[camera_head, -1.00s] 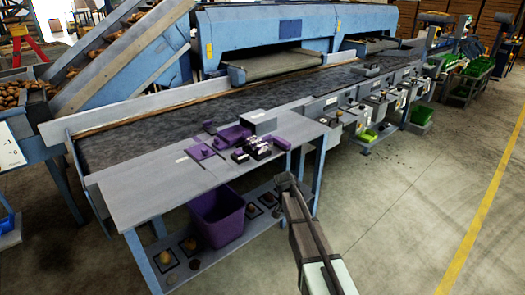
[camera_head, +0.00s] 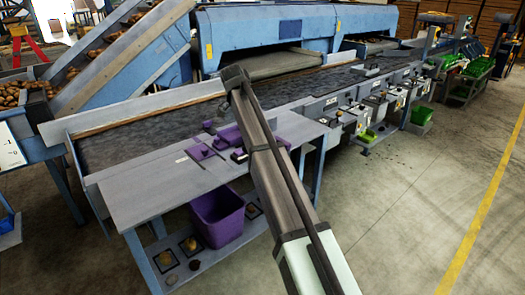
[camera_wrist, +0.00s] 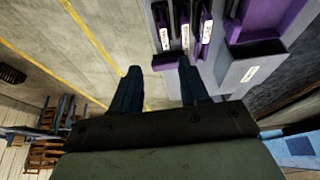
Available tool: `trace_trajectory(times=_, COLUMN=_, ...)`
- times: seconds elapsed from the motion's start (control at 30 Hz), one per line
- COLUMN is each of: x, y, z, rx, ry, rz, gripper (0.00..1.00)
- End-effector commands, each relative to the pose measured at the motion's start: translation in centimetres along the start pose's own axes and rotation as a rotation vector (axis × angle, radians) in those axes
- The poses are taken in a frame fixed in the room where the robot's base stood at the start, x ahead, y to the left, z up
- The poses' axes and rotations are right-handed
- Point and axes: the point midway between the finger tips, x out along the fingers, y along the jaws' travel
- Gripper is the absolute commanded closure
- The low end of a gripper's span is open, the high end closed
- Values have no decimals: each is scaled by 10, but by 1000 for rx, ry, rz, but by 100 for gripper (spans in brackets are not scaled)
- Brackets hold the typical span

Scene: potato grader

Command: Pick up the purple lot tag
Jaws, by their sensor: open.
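On the grey table in the head view lie a flat purple piece (camera_head: 199,152) and a purple tray (camera_head: 229,137). I cannot tell for sure which purple piece is the lot tag. In the wrist view, several slim black and purple pieces with white labels (camera_wrist: 185,35) lie side by side, next to a purple tray (camera_wrist: 292,22). My gripper (camera_wrist: 158,85) is open and empty, with the labelled pieces beyond its right finger. In the head view my arm reaches over the table and hides part of its right side.
The grey table (camera_head: 150,190) has bare room at its front left. A purple bin (camera_head: 217,217) stands on the shelf below. A conveyor belt (camera_head: 140,137) runs behind the table. The wrist view also shows a grey box (camera_wrist: 240,75) beside the labelled pieces.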

Motion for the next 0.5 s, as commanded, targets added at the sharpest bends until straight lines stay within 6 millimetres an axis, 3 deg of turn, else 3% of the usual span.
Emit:
trace_trajectory(times=0.1, x=-21, y=-9, z=7, rx=1, ry=-6, rz=-10, gripper=55)
trace_trajectory(times=0.2, x=-24, y=-10, z=10, rx=1, ry=-8, rz=-12, gripper=55)
trace_trajectory(times=0.5, x=11, y=-9, z=10, rx=1, ry=-10, rz=-10, gripper=55)
